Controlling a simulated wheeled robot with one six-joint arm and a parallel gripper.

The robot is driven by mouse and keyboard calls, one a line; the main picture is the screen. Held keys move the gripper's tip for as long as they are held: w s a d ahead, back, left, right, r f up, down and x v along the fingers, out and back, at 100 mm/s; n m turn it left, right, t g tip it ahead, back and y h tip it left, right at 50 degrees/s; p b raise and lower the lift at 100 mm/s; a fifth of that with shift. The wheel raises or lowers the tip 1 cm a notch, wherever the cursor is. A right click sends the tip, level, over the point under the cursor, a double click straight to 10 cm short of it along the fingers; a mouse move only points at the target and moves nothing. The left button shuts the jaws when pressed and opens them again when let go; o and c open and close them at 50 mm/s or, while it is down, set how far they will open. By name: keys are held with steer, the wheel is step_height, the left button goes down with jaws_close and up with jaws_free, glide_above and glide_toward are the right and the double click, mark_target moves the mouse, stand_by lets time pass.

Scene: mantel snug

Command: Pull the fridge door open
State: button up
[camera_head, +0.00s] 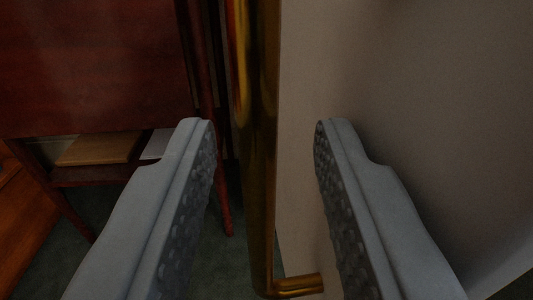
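The fridge door (420,120) is the pale, flat panel filling the right side of the view. Its handle (260,160) is an upright brass bar, with a short lower mount running right towards the panel. My gripper (263,125) is open, its two grey fingers apart. In the picture the handle runs between the fingers, with a gap on each side. The left finger is over the background and the right finger is in front of the pale panel. How far the handle is in depth from the fingertips I cannot tell.
A dark red wooden piece of furniture (95,65) with thin legs stands at the left. On its low shelf lie a tan flat object (98,149) and a white one (157,144). Orange-brown wood (22,215) shows at the far left. Dark green floor lies below.

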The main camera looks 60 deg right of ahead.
steer(key=v, duration=1.6)
steer(key=shift+s+a, duration=0.15)
steer(key=shift+a, duration=0.1)
